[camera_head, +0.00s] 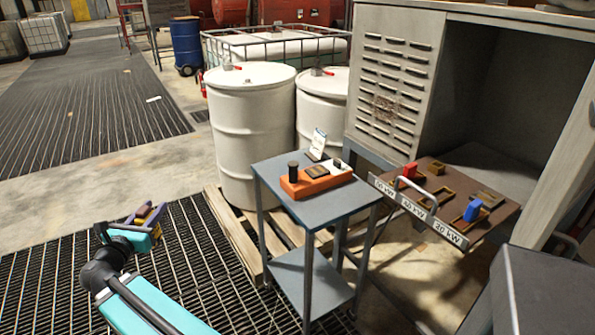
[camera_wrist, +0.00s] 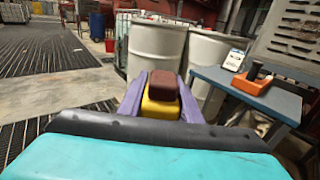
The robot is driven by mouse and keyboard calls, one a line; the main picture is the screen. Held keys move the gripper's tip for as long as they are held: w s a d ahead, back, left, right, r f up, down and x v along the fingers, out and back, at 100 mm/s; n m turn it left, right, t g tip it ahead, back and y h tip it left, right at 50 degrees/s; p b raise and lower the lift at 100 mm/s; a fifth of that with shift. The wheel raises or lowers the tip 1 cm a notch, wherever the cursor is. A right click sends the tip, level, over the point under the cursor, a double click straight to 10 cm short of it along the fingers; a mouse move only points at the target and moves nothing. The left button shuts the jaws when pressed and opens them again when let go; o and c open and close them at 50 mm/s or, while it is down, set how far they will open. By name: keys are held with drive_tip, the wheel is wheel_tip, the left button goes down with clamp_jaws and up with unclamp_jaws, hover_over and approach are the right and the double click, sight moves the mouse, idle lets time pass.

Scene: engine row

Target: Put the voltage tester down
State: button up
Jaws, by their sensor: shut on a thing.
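My gripper (camera_head: 146,216) is at the lower left of the head view, above the floor grating and well to the left of the small grey table. Its purple fingers are shut on a yellow block-shaped thing with a brown end, which looks like the voltage tester (camera_wrist: 162,96). The tester sits between the fingers in the middle of the wrist view and touches nothing else. In the head view the tester (camera_head: 151,215) is small and partly hidden by the fingers.
The grey table (camera_head: 343,202) carries an orange holder (camera_head: 313,183) with dark items and an upright white card (camera_head: 317,144). White drums (camera_head: 250,140) stand behind it on a pallet. An open cabinet with a brown panel (camera_head: 445,178) is right. Floor grating at left is clear.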

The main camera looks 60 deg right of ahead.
drive_tip(key=s+d+r+m+g, duration=0.1)
drive_tip(key=s+d+r+g, duration=0.1)
drive_tip(key=s+d, duration=0.6)
drive_tip(key=s+d+r+m+g, duration=0.2)
drive_tip(key=s+d, duration=0.2)
drive_tip(key=d, duration=0.8)
drive_tip(key=s+d+r+m+g, duration=0.1)
drive_tip(key=s+d+r+g, duration=0.1)
drive_tip(key=s+d, duration=0.6)
drive_tip(key=s+d+r+m+g+h+b, duration=0.1)
drive_tip(key=s+d+r+g, duration=0.1)
drive_tip(key=s+d, duration=0.6)
drive_tip(key=s+r, duration=0.1)
drive_tip(key=s, duration=0.2)
drive_tip(key=shift+s+r+m+g, duration=0.15)
drive_tip(key=shift+s+m+g, duration=0.15)
drive_tip(key=s+d+f+p, duration=0.1)
drive_tip(key=d+p, duration=0.1)
drive_tip(key=d, duration=1.2)
drive_tip(key=shift+s+d+f, duration=0.15)
drive_tip(key=shift+d+f, duration=0.05)
drive_tip(key=shift+d, duration=0.1)
drive_tip(key=shift+s+d+f+p, duration=0.1)
drive_tip(key=shift+d+f+p, duration=0.2)
drive_tip(key=shift+f, duration=0.6)
drive_tip(key=shift+d+f+p, duration=0.2)
drive_tip(key=shift+d+f, duration=0.15)
drive_tip(key=shift+f, duration=0.55)
